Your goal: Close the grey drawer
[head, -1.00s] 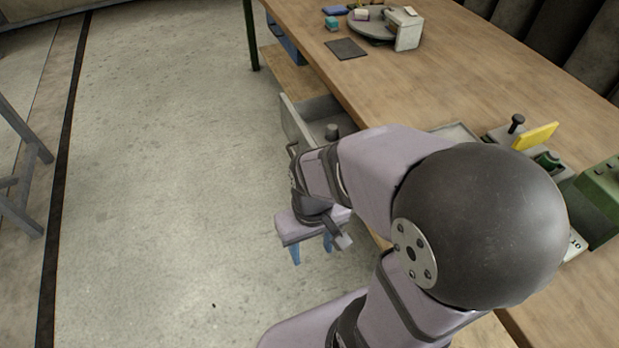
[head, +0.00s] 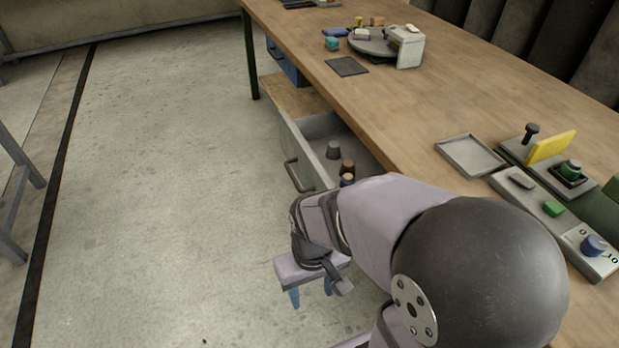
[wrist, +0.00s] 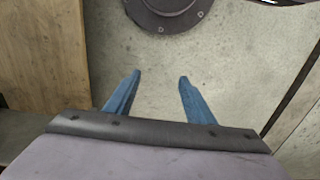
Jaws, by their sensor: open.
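The grey drawer (head: 293,141) stands pulled out from under the wooden table in the head view, with a bar handle (head: 292,176) on its front. My gripper (head: 311,292) is in front of the table, nearer to the camera than the drawer and apart from the handle. Its blue fingers point down. In the wrist view my gripper (wrist: 160,85) is open, with bare floor between the fingers.
The wooden table (head: 440,95) carries a round turntable (head: 372,42), a dark square pad (head: 346,66), a shallow grey tray (head: 469,155) and a control panel (head: 555,212). A blue drawer (head: 286,62) is farther along. The floor (head: 165,180) left of the drawer is clear.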

